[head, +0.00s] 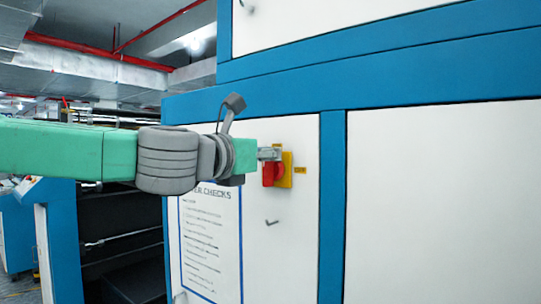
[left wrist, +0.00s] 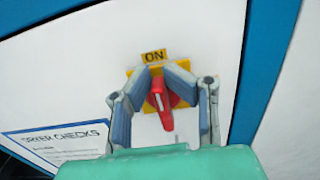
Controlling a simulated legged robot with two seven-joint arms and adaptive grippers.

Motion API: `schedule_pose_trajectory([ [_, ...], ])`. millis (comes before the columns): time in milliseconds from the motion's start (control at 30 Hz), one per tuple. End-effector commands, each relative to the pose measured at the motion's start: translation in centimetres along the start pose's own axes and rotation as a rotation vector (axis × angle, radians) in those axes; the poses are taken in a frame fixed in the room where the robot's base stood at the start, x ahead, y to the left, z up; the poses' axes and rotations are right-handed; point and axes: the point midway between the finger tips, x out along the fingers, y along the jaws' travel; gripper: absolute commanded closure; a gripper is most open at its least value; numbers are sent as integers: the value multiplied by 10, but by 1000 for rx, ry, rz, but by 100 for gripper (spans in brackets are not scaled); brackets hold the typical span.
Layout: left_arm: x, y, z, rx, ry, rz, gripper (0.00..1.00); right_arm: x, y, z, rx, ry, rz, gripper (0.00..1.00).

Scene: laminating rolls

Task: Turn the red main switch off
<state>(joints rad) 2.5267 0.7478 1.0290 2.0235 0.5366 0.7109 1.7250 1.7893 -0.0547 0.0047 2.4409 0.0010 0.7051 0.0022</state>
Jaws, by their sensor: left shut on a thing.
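The red main switch (head: 270,174) sits on a yellow plate (head: 286,168) on the white cabinet panel. In the left wrist view the red handle (left wrist: 161,103) points roughly down, slightly tilted, with an "ON" label (left wrist: 154,56) above the yellow plate. My left gripper (head: 268,156) is at the switch in the head view. In the left wrist view its two fingers (left wrist: 160,90) reach in from both sides and close on the red handle. The fingers cover part of the yellow plate. My right gripper is in neither view.
A "checks" notice (head: 211,240) is fixed to the panel at lower left of the switch. A small metal handle (head: 272,222) sticks out below it. Blue frame bars (head: 332,200) border the white panels. Machinery and an aisle show at far left.

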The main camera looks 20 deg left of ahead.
Motion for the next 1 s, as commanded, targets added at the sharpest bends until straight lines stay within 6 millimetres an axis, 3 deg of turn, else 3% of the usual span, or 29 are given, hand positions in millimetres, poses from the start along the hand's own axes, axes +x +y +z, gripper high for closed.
schedule_pose_trajectory([
  [33, 1, 0, -10, 7, 19, -1, 100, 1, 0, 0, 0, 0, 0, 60],
  [367, 1, -7, -13, 187, 22, -6, 100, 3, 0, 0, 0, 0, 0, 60],
  [1000, 1, -23, -22, 790, 23, -17, 100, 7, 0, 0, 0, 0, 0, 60],
])
